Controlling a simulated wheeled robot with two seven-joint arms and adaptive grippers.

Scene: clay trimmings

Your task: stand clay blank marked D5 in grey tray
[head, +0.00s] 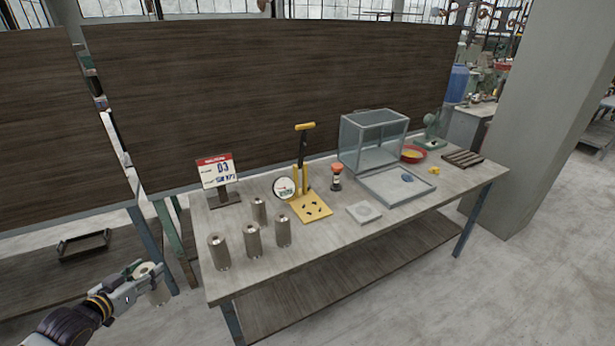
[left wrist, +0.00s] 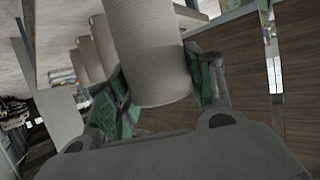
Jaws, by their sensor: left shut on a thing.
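My left gripper (head: 146,276) is shut on a grey-beige cylindrical blank (head: 159,294), held left of the table, off its edge. In the left wrist view the ribbed blank (left wrist: 152,55) sits between the green-padded fingers; no mark on it is readable. Several similar grey cylinders stand upright at the table's left: front left (head: 219,251), middle (head: 252,240), right (head: 283,230) and back (head: 259,211). Their marks are too small to read. A shallow grey-framed tray-like piece (head: 419,194) lies before a clear box, with a small blue item on it. My right gripper is out of view.
A sign (head: 217,172) stands behind the cylinders. A yellow-based stand (head: 311,207), a red-topped timer (head: 336,178), a small grey plate (head: 364,212), a clear box (head: 373,139) and a red bowl (head: 413,154) are farther right. A dark open frame (head: 83,245) lies on the left shelf.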

